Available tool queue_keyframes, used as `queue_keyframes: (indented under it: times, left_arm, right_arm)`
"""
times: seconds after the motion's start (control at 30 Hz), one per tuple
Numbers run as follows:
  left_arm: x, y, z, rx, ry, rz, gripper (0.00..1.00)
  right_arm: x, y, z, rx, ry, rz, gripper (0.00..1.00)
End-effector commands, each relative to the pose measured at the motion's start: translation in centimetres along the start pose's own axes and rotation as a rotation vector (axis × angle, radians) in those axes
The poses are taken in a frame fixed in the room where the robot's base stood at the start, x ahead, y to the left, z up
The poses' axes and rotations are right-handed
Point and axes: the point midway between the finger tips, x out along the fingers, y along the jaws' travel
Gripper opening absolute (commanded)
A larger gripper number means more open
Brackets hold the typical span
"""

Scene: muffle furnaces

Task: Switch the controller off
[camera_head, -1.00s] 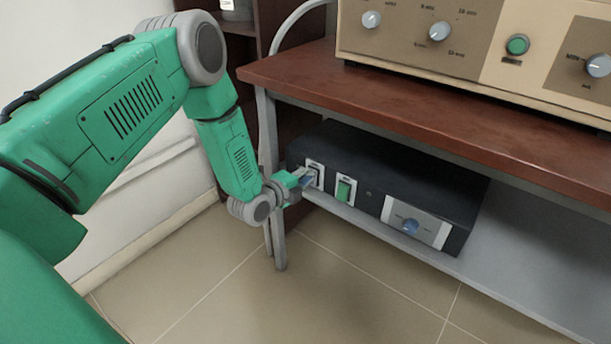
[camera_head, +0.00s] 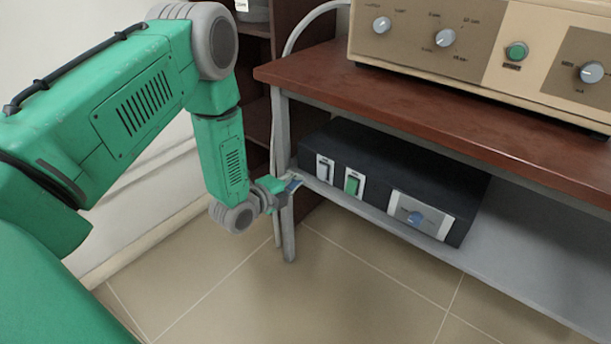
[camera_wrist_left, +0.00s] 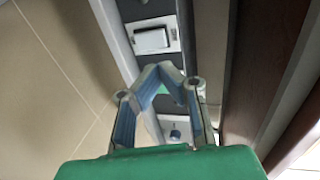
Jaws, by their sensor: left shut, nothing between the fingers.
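The controller (camera_head: 400,165) is a long black box on the lower shelf. In the left wrist view the shut fingertips (camera_wrist_left: 160,70) lie below the dark switch (camera_wrist_left: 152,40) in the picture. My right gripper is out of view.
The controller sits under a reddish-brown tabletop (camera_head: 420,115) on a grey shelf (camera_head: 520,250). A table leg (camera_head: 288,230) stands close to my left gripper. A beige furnace panel (camera_head: 490,50) is on the tabletop. The tiled floor in front is clear.

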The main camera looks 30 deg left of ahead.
Motion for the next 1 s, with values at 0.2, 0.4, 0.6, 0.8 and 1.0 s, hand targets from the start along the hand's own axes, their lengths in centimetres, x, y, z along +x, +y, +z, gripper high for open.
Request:
queue_keyframes:
  times: [0.2, 0.4, 0.6, 0.8, 1.0]
  left_arm:
    - [-3.1, -0.8, -0.1, 0.002, 0.001, 0.003, 0.00]
    - [-3.9, -0.8, -0.1, 0.002, 0.001, 0.002, 0.00]
    - [-3.9, -0.7, 0.0, 0.000, 0.000, 0.002, 0.00]
    - [-3.9, -0.7, 0.0, 0.000, 0.000, 0.002, 0.00]
    - [-4.2, -0.4, -0.5, -0.035, 0.001, 0.028, 0.00]
  right_arm:
    - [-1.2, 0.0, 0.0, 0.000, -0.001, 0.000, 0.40]
    - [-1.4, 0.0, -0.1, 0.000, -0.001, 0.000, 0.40]
    - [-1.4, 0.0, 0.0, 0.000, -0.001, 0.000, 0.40]
    - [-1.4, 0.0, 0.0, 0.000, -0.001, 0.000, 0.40]
    - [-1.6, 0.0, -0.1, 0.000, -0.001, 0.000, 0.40]
